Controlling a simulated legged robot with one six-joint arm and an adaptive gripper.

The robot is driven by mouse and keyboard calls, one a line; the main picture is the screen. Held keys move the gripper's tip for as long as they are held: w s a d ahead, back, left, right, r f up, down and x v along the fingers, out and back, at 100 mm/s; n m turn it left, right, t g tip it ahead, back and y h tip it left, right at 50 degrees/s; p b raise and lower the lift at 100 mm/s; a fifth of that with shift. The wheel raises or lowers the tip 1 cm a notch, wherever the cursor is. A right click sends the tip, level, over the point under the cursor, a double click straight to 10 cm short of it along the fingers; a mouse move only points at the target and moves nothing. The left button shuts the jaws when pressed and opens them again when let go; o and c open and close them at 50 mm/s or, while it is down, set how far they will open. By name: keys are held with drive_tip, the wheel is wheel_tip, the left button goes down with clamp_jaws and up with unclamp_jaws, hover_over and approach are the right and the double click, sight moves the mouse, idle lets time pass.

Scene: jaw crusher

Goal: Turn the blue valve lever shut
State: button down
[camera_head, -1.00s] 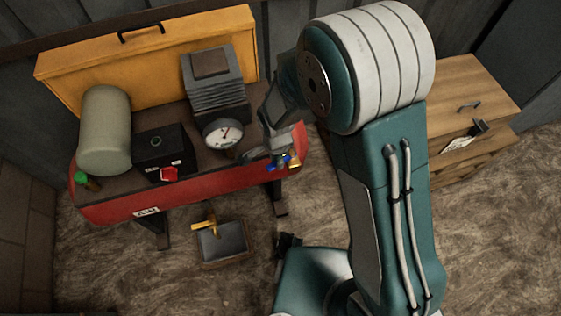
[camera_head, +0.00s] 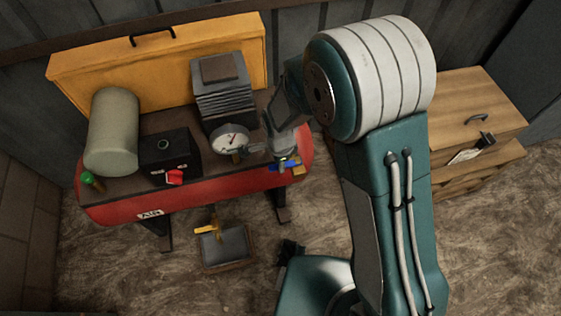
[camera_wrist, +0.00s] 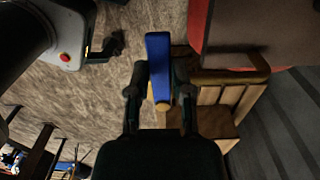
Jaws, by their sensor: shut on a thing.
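The blue valve lever (camera_head: 287,165) sits at the right end of the red compressor tank (camera_head: 225,190), beside brass-coloured fittings (camera_head: 299,169). In the wrist view the blue lever (camera_wrist: 158,52) shows as a flat blue bar standing up between my fingers, over a brass valve body (camera_wrist: 161,92). My gripper (camera_head: 282,158) is at the lever, and it also shows in the wrist view (camera_wrist: 159,75) with a dark finger on each side of the bar. It is shut on the lever. In the head view, my gripper partly hides the lever and fittings.
A pressure gauge (camera_head: 230,139) stands close left of my gripper. The tank top carries a black box with a red knob (camera_head: 174,177) and a ribbed motor (camera_head: 222,90). A wooden drawer cabinet (camera_head: 470,105) stands at right.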

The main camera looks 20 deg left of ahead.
drive_tip(key=c, duration=0.5)
unclamp_jaws()
drive_tip(key=shift+a, duration=0.1)
drive_tip(key=shift+a+f, duration=0.1)
drive_tip(key=shift+a, duration=0.05)
drive_tip(key=shift+r, duration=0.2)
wheel_tip(320, 180, up, 12)
drive_tip(key=shift+f, duration=0.2)
